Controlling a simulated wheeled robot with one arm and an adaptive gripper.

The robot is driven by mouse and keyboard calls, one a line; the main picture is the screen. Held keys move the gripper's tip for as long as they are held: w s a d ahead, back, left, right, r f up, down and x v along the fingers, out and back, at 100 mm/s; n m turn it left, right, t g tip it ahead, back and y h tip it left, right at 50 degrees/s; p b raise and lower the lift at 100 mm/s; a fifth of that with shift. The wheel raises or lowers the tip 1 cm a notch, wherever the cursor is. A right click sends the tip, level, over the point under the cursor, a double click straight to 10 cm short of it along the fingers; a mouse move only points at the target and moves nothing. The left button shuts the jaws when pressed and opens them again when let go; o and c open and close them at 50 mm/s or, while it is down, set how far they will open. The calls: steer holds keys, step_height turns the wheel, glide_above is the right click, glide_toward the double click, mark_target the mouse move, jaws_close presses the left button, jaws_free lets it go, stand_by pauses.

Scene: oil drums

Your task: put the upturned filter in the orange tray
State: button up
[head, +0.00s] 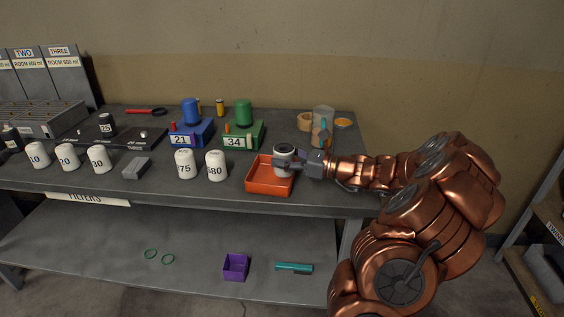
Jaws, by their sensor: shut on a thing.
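My gripper (300,166) reaches in from the right and is shut on a white filter (281,165). The filter's dark, ringed end faces up and no number shows on its side. It is over the right part of the orange tray (258,187), which sits at the front edge of the bench. I cannot tell whether the filter's base touches the tray floor. Other white filters stand upright to the left with numbers showing, among them 75 (184,164) and one marked 680 or 80 (216,166).
A blue block marked 21 (180,140) and a green block marked 34 (236,142) stand behind. A clear container (323,120) and tape rolls are at the back right. A grey block (135,167) lies left. The lower shelf holds a purple box (235,267).

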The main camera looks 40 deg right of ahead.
steer(key=shift+w+d, duration=0.2)
steer(key=shift+w, duration=0.3)
steer(key=shift+w+d, duration=0.15)
steer(key=shift+w, duration=0.35)
steer(key=shift+f+p, duration=0.4)
steer(key=shift+f, duration=1.4)
steer(key=shift+f, duration=0.1)
steer(key=o, duration=1.5)
steer(key=shift+s, duration=0.1)
steer(key=shift+o, duration=0.2)
